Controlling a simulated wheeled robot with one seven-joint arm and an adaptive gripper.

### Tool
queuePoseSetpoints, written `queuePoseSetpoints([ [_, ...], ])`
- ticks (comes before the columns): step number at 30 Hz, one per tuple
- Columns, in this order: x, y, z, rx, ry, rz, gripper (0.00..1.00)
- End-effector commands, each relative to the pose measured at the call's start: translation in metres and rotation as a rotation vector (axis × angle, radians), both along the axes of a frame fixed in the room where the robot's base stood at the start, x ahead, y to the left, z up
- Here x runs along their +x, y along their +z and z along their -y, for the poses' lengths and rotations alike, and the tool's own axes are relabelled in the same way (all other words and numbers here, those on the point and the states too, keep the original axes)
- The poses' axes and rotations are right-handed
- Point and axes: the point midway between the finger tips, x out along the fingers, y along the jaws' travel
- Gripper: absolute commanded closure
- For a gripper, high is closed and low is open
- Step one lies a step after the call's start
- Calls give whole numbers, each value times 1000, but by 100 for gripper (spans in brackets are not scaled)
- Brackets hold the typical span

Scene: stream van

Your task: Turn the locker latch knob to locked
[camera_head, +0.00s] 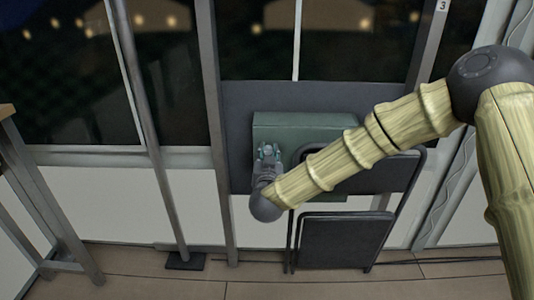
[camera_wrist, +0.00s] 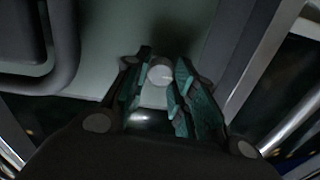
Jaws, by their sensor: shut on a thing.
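The locker is a green box (camera_head: 309,123) mounted on a dark panel below the windows in the head view. Its pale green face (camera_wrist: 118,45) fills the upper middle of the wrist view. The latch knob (camera_wrist: 160,73) is a light grey round piece between my fingers in the wrist view. My gripper (camera_head: 267,153) is at the left part of the locker's front, and in the wrist view its teal-padded fingers (camera_wrist: 160,92) stand on either side of the knob, shut on it. Which way the knob is turned cannot be told. My gripper and arm hide part of the locker front.
A folding chair with a dark seat (camera_head: 345,240) stands in front of the locker, to the right and below my gripper. A metal pole (camera_head: 153,130) stands to the left on a dark foot. A metal-legged table (camera_head: 50,205) is at the far left. The floor between is clear.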

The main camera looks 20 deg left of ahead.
Motion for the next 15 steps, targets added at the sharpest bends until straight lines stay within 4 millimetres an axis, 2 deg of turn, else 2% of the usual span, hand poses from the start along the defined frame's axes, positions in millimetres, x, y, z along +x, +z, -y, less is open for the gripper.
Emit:
queuePoseSetpoints([
  [15,1,0,2,445,-1,-129,98],
])
